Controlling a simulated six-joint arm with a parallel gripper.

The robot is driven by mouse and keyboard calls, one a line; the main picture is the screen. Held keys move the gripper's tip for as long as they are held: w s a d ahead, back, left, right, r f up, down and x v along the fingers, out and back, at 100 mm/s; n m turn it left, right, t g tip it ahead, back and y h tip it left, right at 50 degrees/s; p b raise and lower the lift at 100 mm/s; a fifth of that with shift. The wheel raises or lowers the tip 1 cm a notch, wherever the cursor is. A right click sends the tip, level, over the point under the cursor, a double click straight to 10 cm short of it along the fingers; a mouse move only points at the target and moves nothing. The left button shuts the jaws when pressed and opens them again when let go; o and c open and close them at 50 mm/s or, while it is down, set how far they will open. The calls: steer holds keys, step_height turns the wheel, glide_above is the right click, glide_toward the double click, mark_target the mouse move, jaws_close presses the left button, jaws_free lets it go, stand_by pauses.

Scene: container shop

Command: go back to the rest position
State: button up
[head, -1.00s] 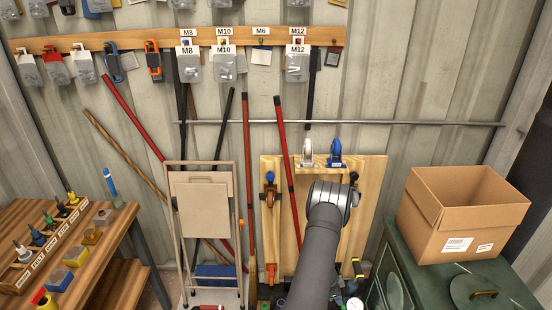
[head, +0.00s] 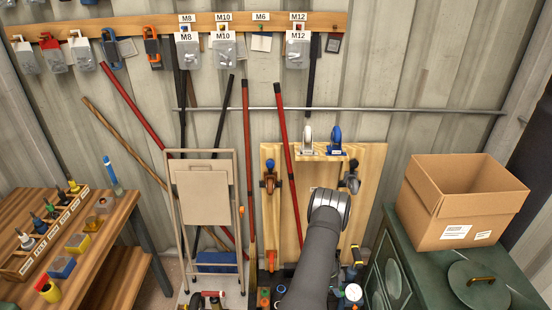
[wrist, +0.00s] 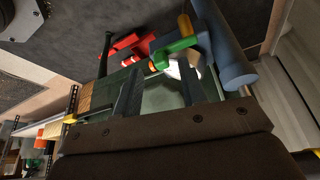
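My arm (head: 322,235) rises at the lower middle of the head view, in front of a wooden board with clamps. Its far end hides my gripper there. In the wrist view my gripper (wrist: 170,82) shows two dark fingers set well apart, with nothing clearly held between them. Past the fingers lie a green surface and a blurred clutter of red, green, yellow and blue-grey items. I cannot tell how far these are from the fingertips.
An open cardboard box (head: 448,220) stands on a green cabinet (head: 395,245) at right, beside a round green lid (head: 478,288). A wooden bench (head: 118,225) with small bottles is at left. A folding stepladder (head: 205,200) and the clamp board (head: 370,190) stand by the wall. Labelled bags hang above.

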steer(key=v, duration=1.4)
steer(key=shift+a+r, duration=0.3)
steer(key=x, duration=1.7)
steer(key=shift+d+f+n, duration=0.15)
steer(key=shift+d+n, duration=0.15)
steer(key=shift+d, duration=0.05)
